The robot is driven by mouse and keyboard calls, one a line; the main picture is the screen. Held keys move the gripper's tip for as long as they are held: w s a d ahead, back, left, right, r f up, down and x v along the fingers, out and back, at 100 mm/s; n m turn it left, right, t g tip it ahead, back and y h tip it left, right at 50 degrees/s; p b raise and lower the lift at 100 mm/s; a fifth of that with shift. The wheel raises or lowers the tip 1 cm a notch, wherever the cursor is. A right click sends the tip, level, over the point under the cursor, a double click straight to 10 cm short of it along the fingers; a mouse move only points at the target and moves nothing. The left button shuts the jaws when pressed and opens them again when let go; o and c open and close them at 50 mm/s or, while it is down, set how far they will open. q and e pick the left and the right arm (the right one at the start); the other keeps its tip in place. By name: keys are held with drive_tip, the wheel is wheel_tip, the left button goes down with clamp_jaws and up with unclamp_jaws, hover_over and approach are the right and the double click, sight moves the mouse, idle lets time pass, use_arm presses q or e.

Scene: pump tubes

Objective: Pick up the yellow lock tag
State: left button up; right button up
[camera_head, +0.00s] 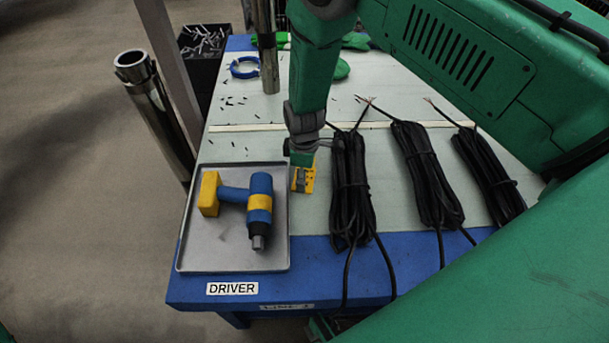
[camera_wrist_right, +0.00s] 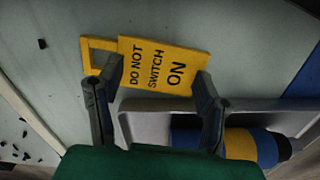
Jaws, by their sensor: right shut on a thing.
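The yellow lock tag (camera_head: 309,181) is just right of the grey tray, at the end of my right arm. In the right wrist view the tag (camera_wrist_right: 170,64) shows black text, "DO NOT SWITCH ON". A second yellow piece (camera_wrist_right: 97,51) shows partly behind its left end; I cannot tell whether it is part of the same tag. My right gripper (camera_wrist_right: 160,73) is shut on the tag, with one finger at each side. It also shows in the head view (camera_head: 301,172). I cannot tell whether the tag is clear of the table. My left gripper is not in view.
A grey tray (camera_head: 198,257) holds a blue and yellow driver (camera_head: 258,205) close left of the gripper. Several black cable bundles (camera_head: 350,190) lie on the right. A blue ring clamp (camera_head: 243,68) lies at the back. Small black bits are scattered across the table.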

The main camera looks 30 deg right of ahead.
drive_tip(key=shift+s+d+f, duration=0.15)
drive_tip(key=shift+s+f, duration=0.1)
drive_tip(key=shift+f, duration=0.05)
drive_tip(key=shift+w+r, duration=0.1)
drive_tip(key=shift+r, duration=0.3)
drive_tip(key=c, duration=0.5)
wheel_tip(320, 180, up, 9)
drive_tip(key=shift+w+d+f+p, duration=0.1)
drive_tip(key=shift+w+f+p, duration=0.05)
drive_tip(key=shift+p, duration=0.6)
clamp_jaws()
drive_tip(key=shift+a+r, duration=0.2)
drive_tip(key=shift+r, duration=0.05)
drive_tip(key=o, duration=1.6)
unclamp_jaws()
drive_tip(key=shift+d, duration=0.2)
